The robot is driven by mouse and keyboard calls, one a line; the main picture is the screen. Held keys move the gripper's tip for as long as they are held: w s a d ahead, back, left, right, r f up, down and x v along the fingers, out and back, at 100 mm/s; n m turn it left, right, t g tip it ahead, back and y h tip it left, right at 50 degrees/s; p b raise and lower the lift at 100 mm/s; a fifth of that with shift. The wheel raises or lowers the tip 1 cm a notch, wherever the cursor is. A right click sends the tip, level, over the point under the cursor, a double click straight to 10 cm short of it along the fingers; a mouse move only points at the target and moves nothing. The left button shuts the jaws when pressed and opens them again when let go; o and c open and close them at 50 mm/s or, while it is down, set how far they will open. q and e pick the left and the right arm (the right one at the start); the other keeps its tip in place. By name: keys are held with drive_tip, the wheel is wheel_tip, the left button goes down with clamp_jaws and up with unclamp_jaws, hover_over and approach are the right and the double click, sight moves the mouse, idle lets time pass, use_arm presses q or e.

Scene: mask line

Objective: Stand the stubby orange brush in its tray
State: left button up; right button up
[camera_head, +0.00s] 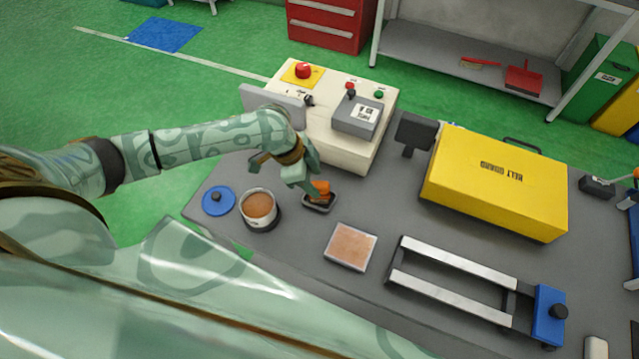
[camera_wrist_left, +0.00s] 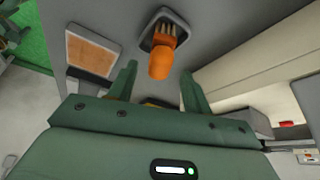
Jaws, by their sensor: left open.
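The stubby orange brush (camera_head: 321,188) stands in its small dark tray (camera_head: 318,207) on the grey table, in the middle of the head view. In the left wrist view the brush (camera_wrist_left: 161,62) shows its orange handle toward the camera and its bristles inside the tray (camera_wrist_left: 182,24). My left gripper (camera_wrist_left: 160,78) is open, with its two fingers on either side of the handle and a gap to each. In the head view the left gripper (camera_head: 312,183) is right at the brush and hides part of it. My right gripper is not in view.
Left of the tray are a tin of brown paste (camera_head: 260,206) and a blue lid (camera_head: 218,201). A square tan-topped plate (camera_head: 350,247) lies in front. A cream control box (camera_head: 345,145) stands behind, a yellow belt guard (camera_head: 497,183) and a metal frame (camera_head: 460,275) to the right.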

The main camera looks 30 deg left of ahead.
use_arm(q)
drive_tip(key=p+v, duration=0.1)
drive_tip(key=v, duration=0.6)
drive_tip(key=shift+s, duration=0.1)
